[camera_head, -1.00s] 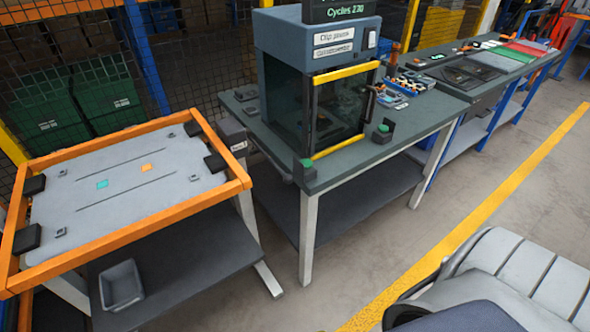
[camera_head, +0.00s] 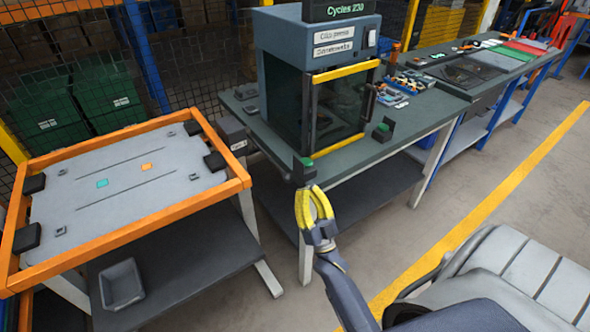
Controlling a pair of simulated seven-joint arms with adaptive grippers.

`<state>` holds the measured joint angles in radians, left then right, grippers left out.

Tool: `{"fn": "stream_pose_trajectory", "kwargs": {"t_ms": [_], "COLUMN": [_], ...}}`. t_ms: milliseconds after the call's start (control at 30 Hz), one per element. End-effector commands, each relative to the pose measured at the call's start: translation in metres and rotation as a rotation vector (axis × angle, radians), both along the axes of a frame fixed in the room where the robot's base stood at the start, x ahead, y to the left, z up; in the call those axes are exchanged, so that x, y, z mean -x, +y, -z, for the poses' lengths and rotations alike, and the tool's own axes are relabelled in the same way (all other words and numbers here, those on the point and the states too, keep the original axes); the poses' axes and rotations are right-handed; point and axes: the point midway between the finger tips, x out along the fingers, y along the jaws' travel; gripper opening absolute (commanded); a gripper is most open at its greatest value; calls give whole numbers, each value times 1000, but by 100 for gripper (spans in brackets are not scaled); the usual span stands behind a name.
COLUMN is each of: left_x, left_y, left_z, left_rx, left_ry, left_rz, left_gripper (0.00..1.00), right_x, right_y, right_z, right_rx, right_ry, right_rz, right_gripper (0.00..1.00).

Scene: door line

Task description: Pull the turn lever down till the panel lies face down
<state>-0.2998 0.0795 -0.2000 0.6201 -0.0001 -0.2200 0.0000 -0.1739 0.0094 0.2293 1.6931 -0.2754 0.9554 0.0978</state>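The grey panel (camera_head: 128,180) lies flat inside the orange tilting frame (camera_head: 140,222) at the left, with a teal and an orange patch and two dark slots on its upper face. A dark labelled box (camera_head: 234,136) sits by the frame's right end, with a dark bar leading from it toward the bench's front corner. I cannot make out for certain which part is the turn lever. My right gripper (camera_head: 311,192), with yellow finger pads, is open and empty in front of the bench's near corner, to the right of the frame and apart from it. My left gripper is out of view.
A bench with a dark, glass-fronted machine (camera_head: 318,45) stands right of the frame. A green-topped button block (camera_head: 304,168) is at its near corner. A grey bin (camera_head: 121,285) sits on the shelf under the frame. Open floor lies to the right.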

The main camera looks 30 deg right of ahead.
Motion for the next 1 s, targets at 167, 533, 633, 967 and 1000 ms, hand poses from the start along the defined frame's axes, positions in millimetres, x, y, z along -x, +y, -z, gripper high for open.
{"fn": "stream_pose_trajectory", "kwargs": {"t_ms": [167,533,633,967,1000], "left_x": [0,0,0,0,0], "left_y": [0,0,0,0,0], "left_z": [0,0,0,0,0], "left_rx": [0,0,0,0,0], "left_ry": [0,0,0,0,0], "left_rz": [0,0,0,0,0], "left_gripper": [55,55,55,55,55], "right_x": [-3,-44,-56,-71,-71], "right_y": [-1,-8,-10,-7,-6], "right_z": [-9,-51,-63,-47,-44], "right_rx": [-10,-10,-10,-13,-13], "right_ry": [-24,-23,-23,-16,-17], "right_rz": [-10,-9,-9,-10,-10], "right_gripper": [0,0,0,0,0]}}
